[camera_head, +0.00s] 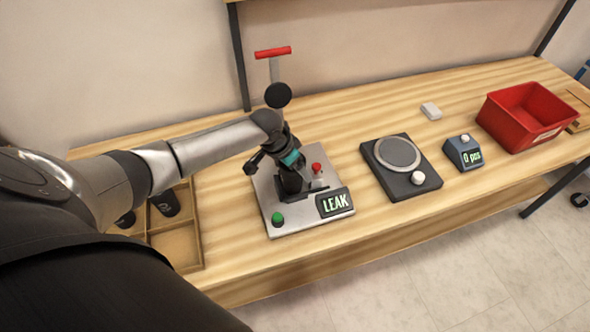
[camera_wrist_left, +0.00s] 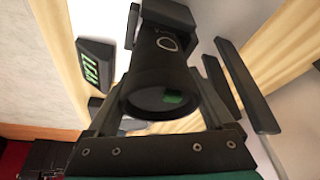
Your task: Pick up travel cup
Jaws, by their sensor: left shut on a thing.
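A black travel cup (camera_head: 291,183) is at the leak tester (camera_head: 265,195), a silver plate whose display (camera_head: 335,202) reads LEAK. My left gripper (camera_head: 280,161) is over the plate, shut on this cup. In the left wrist view the black cup (camera_wrist_left: 165,65) sits between the fingers, its round dark end towards the camera and a ring mark on its side. I cannot tell whether the cup touches the plate. More dark cups (camera_head: 165,203) stand in a wooden divided tray (camera_head: 190,235), partly hidden by my arm. My right gripper is not in view.
The tester has a green button (camera_head: 277,218), a red button (camera_head: 317,167) and a red-handled lever (camera_head: 273,51) behind. To the right are a dark round-plate device (camera_head: 397,155), a counter (camera_head: 463,152) reading 0 pcs, a white block (camera_head: 431,111) and a red bin (camera_head: 525,115).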

